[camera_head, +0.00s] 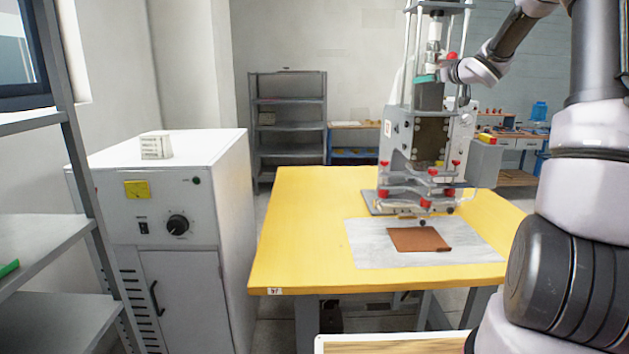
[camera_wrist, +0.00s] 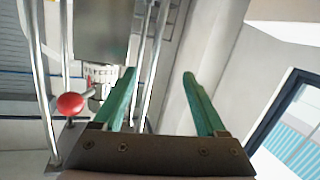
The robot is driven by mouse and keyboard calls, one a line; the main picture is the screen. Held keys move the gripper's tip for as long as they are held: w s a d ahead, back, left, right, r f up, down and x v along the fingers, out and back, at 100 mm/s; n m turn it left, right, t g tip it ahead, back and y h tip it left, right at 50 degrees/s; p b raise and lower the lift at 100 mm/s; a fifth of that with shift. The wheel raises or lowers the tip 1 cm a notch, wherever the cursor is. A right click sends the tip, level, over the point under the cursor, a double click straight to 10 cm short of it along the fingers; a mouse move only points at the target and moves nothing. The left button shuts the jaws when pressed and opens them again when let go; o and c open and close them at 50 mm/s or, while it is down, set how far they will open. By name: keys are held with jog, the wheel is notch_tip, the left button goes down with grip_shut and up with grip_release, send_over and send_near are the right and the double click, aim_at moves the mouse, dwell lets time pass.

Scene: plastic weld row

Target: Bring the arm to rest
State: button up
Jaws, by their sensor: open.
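My arm reaches in from the right in the head view. My gripper (camera_head: 426,78) is beside the upper part of the welding machine (camera_head: 432,130), above the yellow table (camera_head: 300,230). In the wrist view, my gripper (camera_wrist: 159,76) shows two green fingers spread apart with nothing between them. The machine's rods and a red ball knob (camera_wrist: 70,103) are just left of the fingers there. I cannot tell whether the left finger touches the machine.
A brown sheet (camera_head: 418,239) lies on a grey mat (camera_head: 370,246) on the table. A white cabinet (camera_head: 190,230) stands left, with a small white box (camera_head: 156,147) on top. Grey shelves (camera_head: 288,115) stand at the back. The table's left part is clear.

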jog(key=s+a+r+m+g+h, duration=0.1)
jog(key=s+r+m+h, duration=0.2)
jog(key=s, duration=0.7)
jog(key=s+a+r+m+g+h, duration=0.15)
jog(key=s+m+h, duration=0.25)
jog(key=s, duration=0.5)
jog(key=s+a+f+g+y, duration=0.1)
jog(key=s+a+f+g, duration=0.1)
jog(key=s, duration=0.7)
jog(key=s+a+f+m+g+y, duration=0.1)
jog(key=s+a+f, duration=0.3)
jog(key=s, duration=0.6)
jog(key=s+a+f+m+g+y, duration=0.1)
jog(key=s+a+f+g+y, duration=0.1)
jog(key=s, duration=0.7)
jog(key=shift+s+a+f+g, duration=0.3)
jog(key=shift+a+f+g, duration=0.25)
jog(key=shift+f, duration=0.4)
